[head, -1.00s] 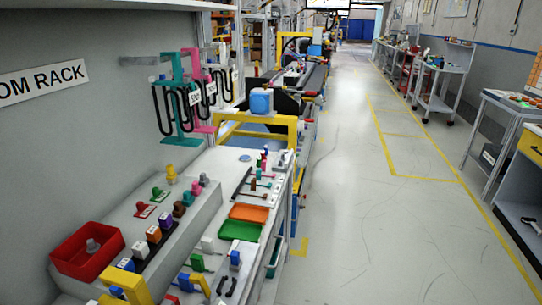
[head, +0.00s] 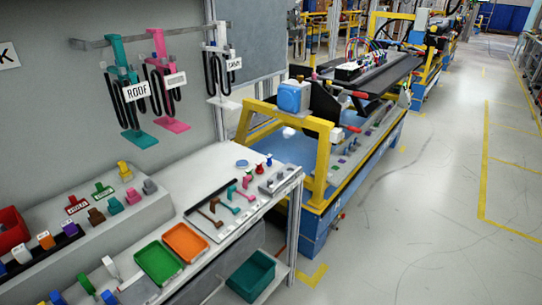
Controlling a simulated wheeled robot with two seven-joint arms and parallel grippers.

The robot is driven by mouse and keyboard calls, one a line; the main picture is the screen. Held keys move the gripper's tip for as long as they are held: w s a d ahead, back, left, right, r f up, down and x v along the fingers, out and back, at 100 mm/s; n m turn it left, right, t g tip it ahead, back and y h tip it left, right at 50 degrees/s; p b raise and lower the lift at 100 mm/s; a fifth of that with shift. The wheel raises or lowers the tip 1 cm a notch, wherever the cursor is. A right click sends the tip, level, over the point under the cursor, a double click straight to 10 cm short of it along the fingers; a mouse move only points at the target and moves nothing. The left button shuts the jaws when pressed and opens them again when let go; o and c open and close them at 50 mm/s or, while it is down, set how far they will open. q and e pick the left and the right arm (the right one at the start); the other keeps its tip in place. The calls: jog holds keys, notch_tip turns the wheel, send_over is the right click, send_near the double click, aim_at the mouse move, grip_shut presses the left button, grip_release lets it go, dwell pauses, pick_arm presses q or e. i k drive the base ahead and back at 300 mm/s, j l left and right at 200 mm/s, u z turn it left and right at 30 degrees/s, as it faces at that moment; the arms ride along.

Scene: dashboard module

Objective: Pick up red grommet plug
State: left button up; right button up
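A small red plug-shaped piece (head: 269,161) stands upright near the back right of the white bench top (head: 222,163), in the head view. It looks like the red grommet plug, but it is too small to make out in detail. Neither of my grippers is in view.
A light grey block (head: 277,180) lies in front of the red piece. A panel with brown, teal and pink pieces (head: 212,222) lies to the left. Green (head: 160,262) and orange (head: 186,243) trays stand nearer. A yellow frame (head: 323,160) rises to the right. The floor (head: 430,215) is clear.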

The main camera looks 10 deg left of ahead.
aim_at(259, 171)
jog(key=i+l+u, duration=0.2)
jog(key=i+l, duration=0.25)
jog(key=i, duration=0.2)
jog(key=i+l+u, duration=0.25)
jog(key=i+l, duration=0.3)
jog(key=i, duration=0.1)
